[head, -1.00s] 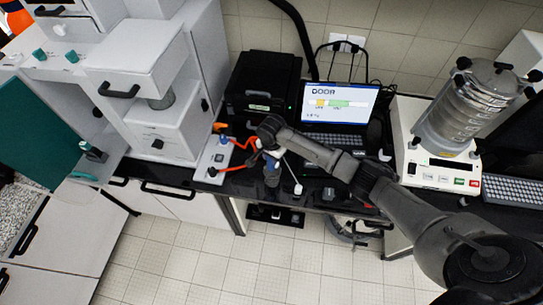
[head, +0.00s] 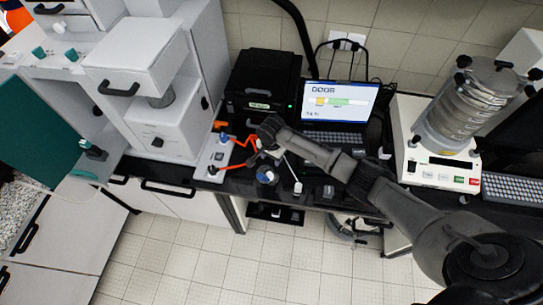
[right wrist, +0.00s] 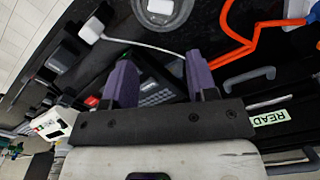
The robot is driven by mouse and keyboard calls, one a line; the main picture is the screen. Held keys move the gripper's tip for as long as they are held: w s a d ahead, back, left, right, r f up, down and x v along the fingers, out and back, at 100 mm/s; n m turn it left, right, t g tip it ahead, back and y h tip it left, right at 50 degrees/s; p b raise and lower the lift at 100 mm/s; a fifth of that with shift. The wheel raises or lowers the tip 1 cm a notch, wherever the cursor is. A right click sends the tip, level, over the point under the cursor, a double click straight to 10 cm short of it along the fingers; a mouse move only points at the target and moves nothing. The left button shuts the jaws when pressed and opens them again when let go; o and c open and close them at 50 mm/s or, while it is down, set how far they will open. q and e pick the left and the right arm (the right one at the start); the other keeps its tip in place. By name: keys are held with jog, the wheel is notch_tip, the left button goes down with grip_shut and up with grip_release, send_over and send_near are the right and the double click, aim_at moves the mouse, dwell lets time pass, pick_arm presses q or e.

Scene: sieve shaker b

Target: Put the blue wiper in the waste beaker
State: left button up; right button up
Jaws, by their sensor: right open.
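My right gripper (head: 268,153) is over the black bench, at the end of the arm from the lower right. In the right wrist view its purple fingers (right wrist: 162,82) stand apart with nothing held between them. A small round vessel (head: 266,176), probably the waste beaker, stands near the bench's front edge, just below the gripper. A blue patch shows at it, perhaps the blue wiper; I cannot tell whether it lies inside. A pale, rounded container (right wrist: 160,12) is cut by the top edge of the right wrist view. My left gripper is not in view.
A laptop (head: 338,102) and black printer-like box (head: 262,85) stand behind the gripper. The sieve shaker (head: 440,165) stands right. A white plug-like piece (head: 298,188) with a cable lies beside the vessel.

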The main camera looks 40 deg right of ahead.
notch_tip(320, 180, up, 13)
jog(key=b, duration=0.1)
jog(key=s+a+f+n+t, duration=0.1)
jog(key=s+a+f+n, duration=0.8)
jog(key=s, duration=0.4)
jog(key=s+a+n+t, duration=0.1)
jog(key=s+n, duration=0.2)
jog(key=s, duration=0.7)
jog(key=s+a+r+n+t, duration=0.1)
jog(key=s+n, duration=0.3)
jog(key=s, duration=0.6)
jog(key=shift+a+r+n+t, duration=0.3)
jog(key=shift+a, duration=0.15)
jog(key=shift+s, duration=0.1)
